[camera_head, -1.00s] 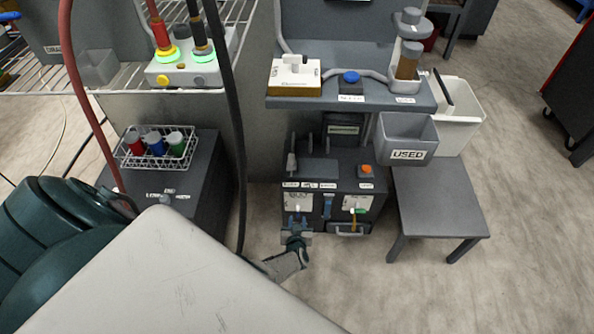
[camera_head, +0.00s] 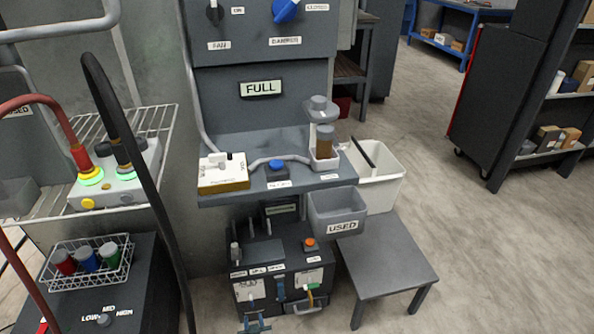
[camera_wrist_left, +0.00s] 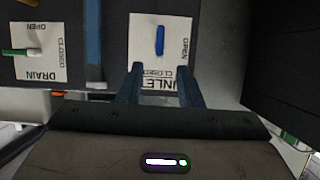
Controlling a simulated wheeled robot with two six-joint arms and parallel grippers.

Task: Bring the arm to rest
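My left gripper (camera_head: 255,324) is at the bottom edge of the head view, just in front of the dark box unit (camera_head: 268,258). In the left wrist view its two blue fingers (camera_wrist_left: 161,80) stand apart with nothing between them. Beyond the fingertips is the inlet plate (camera_wrist_left: 150,52), partly covered by the fingers, with an upright blue lever (camera_wrist_left: 160,40). The fingers are clear of the lever. To the left in that view is the drain plate (camera_wrist_left: 40,62) with a green lever (camera_wrist_left: 22,51). My right gripper is in neither view.
Above the unit is a grey booth shelf (camera_head: 300,185) with a "USED" bin (camera_head: 336,212) at its front. A grey stool (camera_head: 388,262) stands right. Left are a wire basket (camera_head: 88,285) of coloured jars and a black hose (camera_head: 150,180). Open floor lies at the right.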

